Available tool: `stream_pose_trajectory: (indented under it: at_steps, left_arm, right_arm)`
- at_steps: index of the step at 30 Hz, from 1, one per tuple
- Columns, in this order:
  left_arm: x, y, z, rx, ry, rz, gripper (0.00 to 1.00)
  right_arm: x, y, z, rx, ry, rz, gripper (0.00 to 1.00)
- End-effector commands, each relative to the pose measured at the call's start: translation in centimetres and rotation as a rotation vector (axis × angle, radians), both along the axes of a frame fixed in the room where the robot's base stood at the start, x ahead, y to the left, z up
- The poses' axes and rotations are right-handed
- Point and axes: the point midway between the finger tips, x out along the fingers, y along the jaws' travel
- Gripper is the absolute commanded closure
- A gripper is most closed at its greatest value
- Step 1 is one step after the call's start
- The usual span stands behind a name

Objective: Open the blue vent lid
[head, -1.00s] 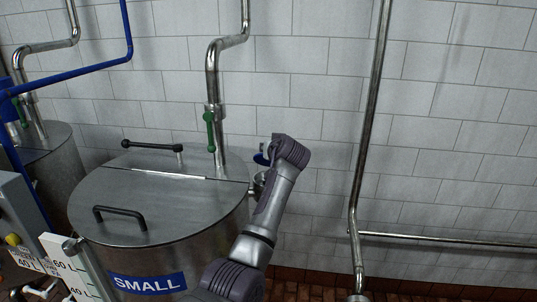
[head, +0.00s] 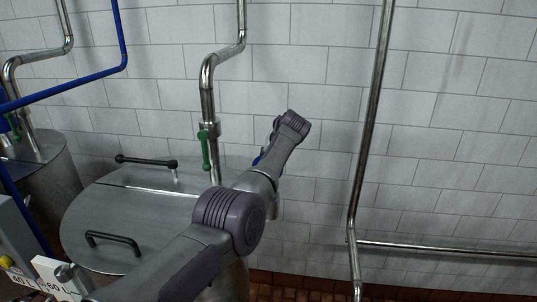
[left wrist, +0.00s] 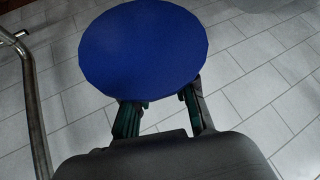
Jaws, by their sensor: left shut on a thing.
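The blue vent lid (left wrist: 145,48) is a round disc whose flat face fills the upper middle of the left wrist view. In the head view only a sliver of blue (head: 257,160) shows beside my arm, at the right rear of the steel tank. My left gripper (left wrist: 160,108) has its two dark green fingers at the lid's lower edge, shut on the lid. The fingertips are hidden behind the disc. In the head view my arm hides the left gripper. My right gripper is not in view.
The steel tank (head: 90,212) has black handles on top. A green-handled valve (head: 205,150) sits on the pipe behind it. A tall steel pipe (head: 367,130) runs down the tiled wall to the right. The wall between them is clear.

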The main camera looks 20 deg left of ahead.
Motion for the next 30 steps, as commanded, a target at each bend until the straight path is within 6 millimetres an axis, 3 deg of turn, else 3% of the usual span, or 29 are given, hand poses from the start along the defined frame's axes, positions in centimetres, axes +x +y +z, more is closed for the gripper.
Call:
stream_pose_trajectory:
  at_steps: [1,9,30]
  left_arm:
    - [-0.21,-0.26,-0.85,-0.01,0.025,-0.001,1.0]
    - [-0.39,-0.34,-1.42,-0.018,0.046,0.0,1.0]
    - [-0.43,-0.45,-1.58,-0.019,0.047,-0.001,1.0]
  right_arm:
    - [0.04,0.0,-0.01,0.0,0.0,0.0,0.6]
    - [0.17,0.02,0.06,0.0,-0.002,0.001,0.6]
    - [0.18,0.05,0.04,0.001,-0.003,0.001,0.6]
